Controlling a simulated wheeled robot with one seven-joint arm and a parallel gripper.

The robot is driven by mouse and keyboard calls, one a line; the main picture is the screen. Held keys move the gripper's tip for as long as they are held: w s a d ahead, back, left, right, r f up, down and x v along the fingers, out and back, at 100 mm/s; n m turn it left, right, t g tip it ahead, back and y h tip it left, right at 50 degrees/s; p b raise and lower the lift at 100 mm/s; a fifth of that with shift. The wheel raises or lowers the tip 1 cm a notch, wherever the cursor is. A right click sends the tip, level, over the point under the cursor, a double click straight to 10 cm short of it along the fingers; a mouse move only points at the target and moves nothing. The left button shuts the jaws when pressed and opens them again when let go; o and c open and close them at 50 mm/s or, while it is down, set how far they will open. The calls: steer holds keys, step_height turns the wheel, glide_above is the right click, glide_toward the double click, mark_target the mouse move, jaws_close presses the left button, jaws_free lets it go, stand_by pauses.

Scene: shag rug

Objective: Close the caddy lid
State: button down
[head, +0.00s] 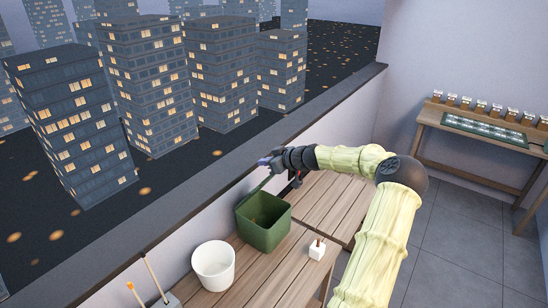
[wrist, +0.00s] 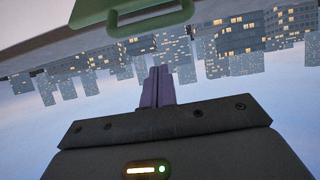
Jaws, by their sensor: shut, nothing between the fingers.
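The green caddy (head: 266,236) stands on the slatted wooden table near the parapet wall. Its top is open and its inside shows. The lid appears raised at the back of the caddy, seen as a thin green edge (head: 256,187). In the wrist view the green lid with its handle (wrist: 150,22) shows at the top. My gripper (head: 264,161) is above and behind the caddy, close to the top of the raised lid. Its purple fingers (wrist: 158,84) are together with nothing between them. I cannot tell whether they touch the lid.
A white bucket (head: 213,266) stands left of the caddy. A small white block with brown sticks (head: 317,250) is to the right. A grey holder with two sticks (head: 168,300) is at the front left. The parapet (head: 210,170) runs behind. A side bench (head: 470,127) holds several jars.

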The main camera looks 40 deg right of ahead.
steer(key=shift+s+d+f+p, duration=0.2)
steer(key=shift+s+f+p, duration=0.2)
steer(key=shift+s+f, duration=0.15)
steer(key=shift+s+d+f+p, duration=0.2)
steer(key=shift+s+f+p, duration=0.2)
steer(key=shift+s, duration=0.1)
steer(key=shift+s+d+f, duration=0.1)
steer(key=shift+s+f, duration=0.15)
steer(key=shift+f, duration=0.25)
steer(key=shift+s+f+b, duration=0.15)
steer(key=shift+f+b, duration=0.05)
steer(key=shift+b, duration=0.15)
